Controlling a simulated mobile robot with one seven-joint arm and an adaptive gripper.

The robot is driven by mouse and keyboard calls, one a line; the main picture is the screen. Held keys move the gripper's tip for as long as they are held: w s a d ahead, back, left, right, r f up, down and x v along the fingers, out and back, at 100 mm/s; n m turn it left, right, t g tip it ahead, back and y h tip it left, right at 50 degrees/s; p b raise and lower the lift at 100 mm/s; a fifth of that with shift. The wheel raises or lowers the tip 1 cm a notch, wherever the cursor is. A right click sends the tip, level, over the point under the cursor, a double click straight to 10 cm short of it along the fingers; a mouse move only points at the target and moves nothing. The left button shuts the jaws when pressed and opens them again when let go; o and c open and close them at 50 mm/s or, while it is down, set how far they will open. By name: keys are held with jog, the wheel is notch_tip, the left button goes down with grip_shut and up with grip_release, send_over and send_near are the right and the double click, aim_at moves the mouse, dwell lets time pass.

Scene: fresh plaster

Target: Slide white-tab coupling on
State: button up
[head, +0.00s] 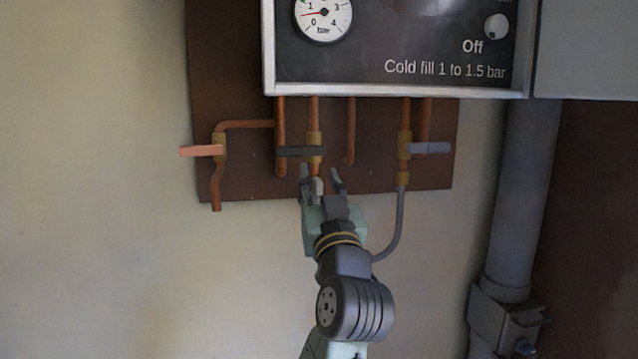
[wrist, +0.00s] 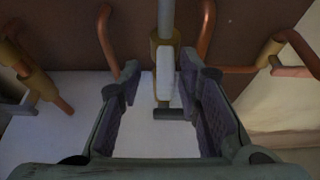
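The white tab (wrist: 165,85) shows between the fingers in the wrist view. It sits along a brass-coloured coupling (wrist: 158,48) on a pale grey hose end (wrist: 166,14). My gripper (head: 322,172) is open around the tab, with a clear gap at one finger. In the wrist view my gripper (wrist: 165,92) shows the tab nearer its right finger. The white tab (head: 318,187) is small in the head view, just below the brass valve (head: 314,146) with the dark lever (head: 292,151). Whether the coupling touches the valve is hidden.
A copper pipe end (head: 348,157) hangs to the right. The pink-lever valve (head: 202,151) is at left and the grey-lever valve (head: 428,148) at right. A grey hose (head: 398,225) curves down behind my arm. The boiler panel (head: 400,92) is above; the left wall is clear.

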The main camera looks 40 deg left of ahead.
aim_at(320, 188)
jog(key=shift+s+a, duration=0.1)
jog(key=shift+s+d+f, duration=0.25)
jog(key=shift+d, duration=0.05)
jog(key=v, duration=0.6)
jog(key=shift+s+d, duration=0.2)
jog(key=shift+d, duration=0.05)
